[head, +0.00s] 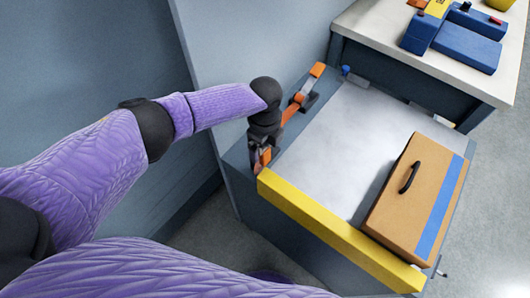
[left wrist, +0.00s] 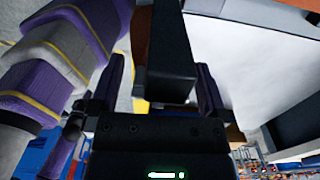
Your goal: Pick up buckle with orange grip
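An orange and dark buckle strip (head: 290,112) runs along the left edge of the grey-topped cart. One orange end (head: 318,69) is at the far corner, and a small orange part (head: 265,156) is at the near end. My left gripper (head: 258,157) points down over this near end, and its wrist hides part of it. In the left wrist view the two fingers (left wrist: 160,88) stand apart. A dark block (left wrist: 168,65) with a brownish-orange side lies between them, with gaps on both sides. I cannot tell whether they touch anything. My right gripper is out of view.
A brown case (head: 405,205) with a black handle and blue stripe sits on the right of the cart. A yellow bar (head: 325,228) edges its front. The grey top (head: 350,135) is clear. Behind is a white-topped bench (head: 400,35) with blue parts (head: 455,40).

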